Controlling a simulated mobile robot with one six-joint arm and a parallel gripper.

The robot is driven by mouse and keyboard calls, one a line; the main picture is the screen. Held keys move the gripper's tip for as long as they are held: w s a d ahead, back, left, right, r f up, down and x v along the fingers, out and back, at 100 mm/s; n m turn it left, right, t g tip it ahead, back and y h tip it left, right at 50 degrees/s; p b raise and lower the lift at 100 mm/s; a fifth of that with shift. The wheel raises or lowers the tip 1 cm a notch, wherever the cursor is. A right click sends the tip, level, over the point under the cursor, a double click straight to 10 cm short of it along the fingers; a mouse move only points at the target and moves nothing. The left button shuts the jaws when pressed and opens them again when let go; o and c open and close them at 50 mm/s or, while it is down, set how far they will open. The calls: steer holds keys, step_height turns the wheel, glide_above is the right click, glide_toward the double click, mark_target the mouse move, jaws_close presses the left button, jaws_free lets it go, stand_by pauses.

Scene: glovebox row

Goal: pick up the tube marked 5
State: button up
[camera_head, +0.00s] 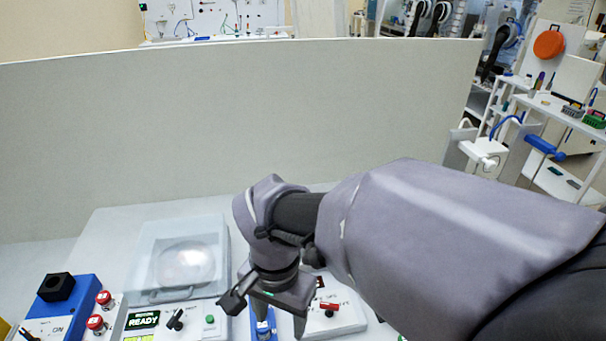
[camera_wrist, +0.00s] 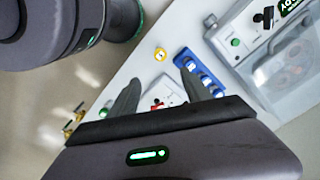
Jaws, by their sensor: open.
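A small blue rack (camera_wrist: 181,56) holds several tubes (camera_wrist: 205,80) with pale tops in the wrist view. No number on them is legible, so I cannot tell which is marked 5. The rack (camera_head: 263,327) also shows at the bottom of the head view, partly hidden by my gripper. My gripper (camera_head: 276,322) is open above the bench, with its fingers on either side of the rack in that picture. In the wrist view my gripper (camera_wrist: 160,72) has nothing between its fingers; the right finger overlaps the rack and hides part of it.
A white box with a red switch (camera_head: 333,316) stands right of the rack. A clear-lidded machine (camera_head: 160,285) with a READY display (camera_head: 142,320) stands left. A blue box (camera_head: 75,310) and red buttons (camera_head: 103,298) are farther left. A grey partition (camera_head: 200,130) closes the back.

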steer(key=f+b, duration=0.1)
steer(key=f, duration=0.3)
steer(key=f+b, duration=0.2)
steer(key=f, duration=0.2)
steer(key=s+f+b, duration=0.1)
steer(key=f+b, duration=0.1)
steer(key=f, duration=0.1)
steer(key=shift+f, duration=0.4)
steer(key=f+b, duration=0.1)
steer(key=f, duration=0.1)
steer(key=f+b, duration=0.2)
steer(key=f, duration=0.1)
steer(key=shift+w+a+f, duration=0.2)
steer(key=shift+w+f, duration=0.05)
steer(key=shift+f, duration=0.1)
steer(key=shift+r, duration=0.1)
jaws_close()
